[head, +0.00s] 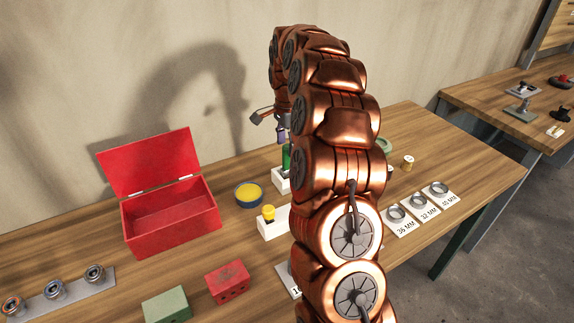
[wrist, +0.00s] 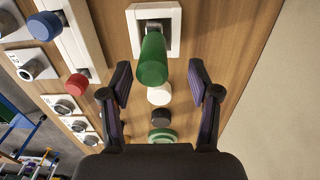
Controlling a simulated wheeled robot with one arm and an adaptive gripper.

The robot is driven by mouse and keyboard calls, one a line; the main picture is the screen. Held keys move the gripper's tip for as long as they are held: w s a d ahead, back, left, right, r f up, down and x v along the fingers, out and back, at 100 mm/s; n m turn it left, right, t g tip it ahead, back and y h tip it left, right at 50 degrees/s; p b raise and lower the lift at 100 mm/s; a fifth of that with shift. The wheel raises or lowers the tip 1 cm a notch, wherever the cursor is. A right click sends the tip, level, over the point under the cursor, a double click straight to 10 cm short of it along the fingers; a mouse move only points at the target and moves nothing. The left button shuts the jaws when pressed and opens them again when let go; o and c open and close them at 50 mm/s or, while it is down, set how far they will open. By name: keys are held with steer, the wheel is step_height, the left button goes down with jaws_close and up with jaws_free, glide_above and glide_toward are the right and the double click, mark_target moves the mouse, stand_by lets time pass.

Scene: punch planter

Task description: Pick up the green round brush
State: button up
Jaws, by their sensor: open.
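A green rounded cylinder (wrist: 152,62), which I take to be the green round brush, has a grey metal part and stands in a white square holder (wrist: 132,35). It also shows in the head view (head: 286,158), partly covered by my arm. My gripper (wrist: 160,75) is open, with one finger on each side of the green cylinder's near end in the wrist view. Neither finger visibly touches it. In the head view, my gripper is above the holder and mostly hidden by my arm.
White, black and green round pieces (wrist: 163,135) lie beyond the green cylinder. Blue (wrist: 44,26) and red (wrist: 77,84) knobs are left. In the head view, a red open box (head: 170,215), a yellow-blue bowl (head: 248,194) and a yellow knob (head: 268,212) are on the table.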

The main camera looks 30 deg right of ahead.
mark_target(288, 158)
steer(key=shift+s+f+p, duration=0.2)
steer(key=shift+f+p, duration=0.2)
steer(key=shift+f, duration=0.1)
steer(key=shift+s+f+p, duration=0.15)
steer(key=shift+f+p, duration=0.25)
steer(key=shift+f, duration=0.05)
step_height(288, 158, down, 2)
steer(key=shift+s+a+f+p, duration=0.1)
steer(key=shift+p, duration=0.45)
steer(key=shift+f, duration=0.5)
jaws_close()
